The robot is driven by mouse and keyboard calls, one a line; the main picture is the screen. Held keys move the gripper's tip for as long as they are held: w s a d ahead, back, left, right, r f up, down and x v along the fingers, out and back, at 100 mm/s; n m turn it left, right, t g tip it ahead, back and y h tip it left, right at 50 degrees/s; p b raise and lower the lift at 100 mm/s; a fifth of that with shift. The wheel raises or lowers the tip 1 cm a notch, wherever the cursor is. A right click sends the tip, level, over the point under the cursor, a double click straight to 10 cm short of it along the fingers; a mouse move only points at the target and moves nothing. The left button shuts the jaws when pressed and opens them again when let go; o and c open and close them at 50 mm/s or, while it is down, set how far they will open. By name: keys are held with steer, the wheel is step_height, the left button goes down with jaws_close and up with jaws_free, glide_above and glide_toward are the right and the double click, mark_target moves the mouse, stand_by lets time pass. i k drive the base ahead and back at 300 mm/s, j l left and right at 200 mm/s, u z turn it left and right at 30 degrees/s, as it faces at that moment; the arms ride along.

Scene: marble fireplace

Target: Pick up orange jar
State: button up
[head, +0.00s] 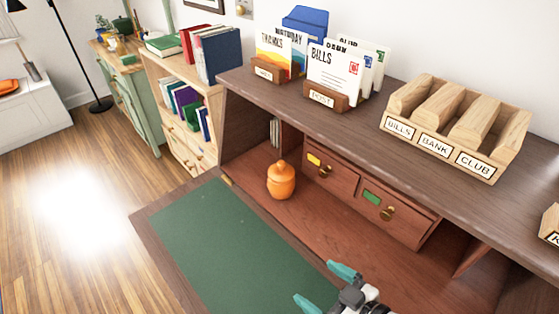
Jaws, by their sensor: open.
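The orange jar (281,181) is a small, rounded pot with a knobbed lid. It stands upright on the brown wooden floor of the open desk, just behind the green writing surface (215,240) and left of the small drawers. My gripper (322,284) is at the bottom of the head view, in front and to the right of the jar. Its two teal-tipped fingers are spread apart with nothing between them. The gripper is apart from the jar, and its lower part is cut off by the frame edge.
Two small drawers (357,188) with brass knobs stand right of the jar. The desk's top shelf (365,120) overhangs behind, bearing letter holders (325,95) and a labelled wooden sorter (458,125). The green writing surface is clear. A bookshelf (182,85) stands beyond at left.

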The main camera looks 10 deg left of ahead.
mark_target(278, 191)
steer(key=i+j, duration=0.15)
steer(key=i, duration=0.3)
steer(key=i+j, duration=0.1)
steer(key=i, duration=0.35)
